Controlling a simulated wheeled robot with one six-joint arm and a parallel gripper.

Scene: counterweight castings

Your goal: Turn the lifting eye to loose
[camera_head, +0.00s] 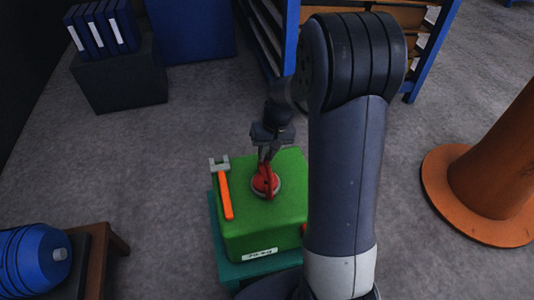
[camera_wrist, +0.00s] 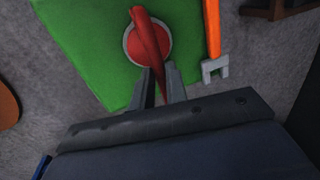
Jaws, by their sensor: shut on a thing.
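The red lifting eye (camera_head: 266,178) stands on a round grey-rimmed base on top of the green casting (camera_head: 285,212). In the wrist view the eye (camera_wrist: 150,45) shows as a red bar across a red disc. My gripper (camera_head: 266,157) comes down onto the eye from behind. In the wrist view its two fingers (camera_wrist: 159,88) close on the near end of the red bar, one on each side. The far end of the bar is clear of the fingers. My arm hides the right side of the casting.
An orange-handled wrench (camera_head: 225,190) with a grey open jaw lies on the casting, left of the eye. The casting sits on a teal stand (camera_head: 217,235). A blue drum (camera_head: 35,258) is at lower left. An orange column (camera_head: 490,190) stands right. Blue shelving (camera_head: 275,35) is behind.

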